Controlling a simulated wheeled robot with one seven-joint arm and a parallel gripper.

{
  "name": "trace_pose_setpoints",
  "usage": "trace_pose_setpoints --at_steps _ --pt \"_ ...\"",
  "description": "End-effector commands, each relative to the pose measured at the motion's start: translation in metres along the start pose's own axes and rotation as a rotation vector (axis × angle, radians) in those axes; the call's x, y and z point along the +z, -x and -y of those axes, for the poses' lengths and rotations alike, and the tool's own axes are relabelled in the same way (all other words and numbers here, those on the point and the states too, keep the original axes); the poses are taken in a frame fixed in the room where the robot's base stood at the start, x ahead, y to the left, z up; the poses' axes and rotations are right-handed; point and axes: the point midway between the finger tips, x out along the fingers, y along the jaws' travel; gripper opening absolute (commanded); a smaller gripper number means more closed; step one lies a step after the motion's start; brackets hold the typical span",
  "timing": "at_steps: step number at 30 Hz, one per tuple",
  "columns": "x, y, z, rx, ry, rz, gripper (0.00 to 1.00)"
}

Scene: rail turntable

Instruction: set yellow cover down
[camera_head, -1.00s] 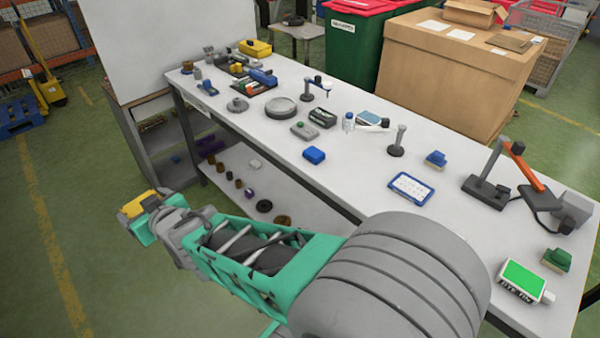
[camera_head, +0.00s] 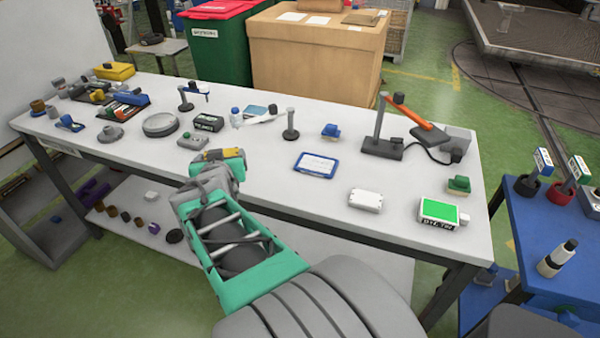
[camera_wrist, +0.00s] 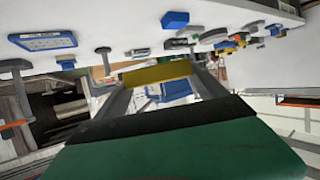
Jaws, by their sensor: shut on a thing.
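The yellow cover (camera_head: 229,153) is small and block-like. My gripper (camera_head: 226,160) is shut on it, and the pair appear over the front edge of the long white bench (camera_head: 265,187) near its middle. In the wrist view the yellow cover (camera_wrist: 157,73) lies across the space between my two fingers (camera_wrist: 160,88). I cannot tell how high it is above the bench. My wrist and gripper hide part of the bench top around it.
A blue-framed panel (camera_head: 316,164), a white box (camera_head: 365,200) and a green-screen device (camera_head: 440,212) stand to the right. A grey button box (camera_head: 192,141) and a dark meter (camera_head: 208,123) stand behind and left. A blue block (camera_wrist: 175,20) shows in the wrist view. Bare bench lies between panel and gripper.

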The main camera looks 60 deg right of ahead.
Motion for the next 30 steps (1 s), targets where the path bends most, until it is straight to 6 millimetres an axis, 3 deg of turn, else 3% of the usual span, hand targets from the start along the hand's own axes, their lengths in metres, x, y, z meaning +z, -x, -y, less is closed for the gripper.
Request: trace_pose_setpoints --at_steps 1,3,6,9,13,16,24,30 --pt "0.004 -0.007 -0.035 0.085 -0.037 -0.005 0.25" --pt "0.005 -0.008 -0.082 0.202 -0.084 -0.005 0.25" --pt "0.006 -0.002 -0.138 0.344 -0.143 -0.004 0.25" --pt "0.008 0.006 -0.176 0.443 -0.185 -0.003 0.25" --pt "0.009 0.013 -0.201 0.510 -0.211 -0.002 0.25" --pt "0.009 0.003 -0.211 0.523 -0.214 0.001 0.25" --pt "0.015 -0.071 -0.245 0.520 -0.213 0.004 0.25" --pt "0.043 -0.117 -0.261 0.516 -0.212 0.003 0.25"
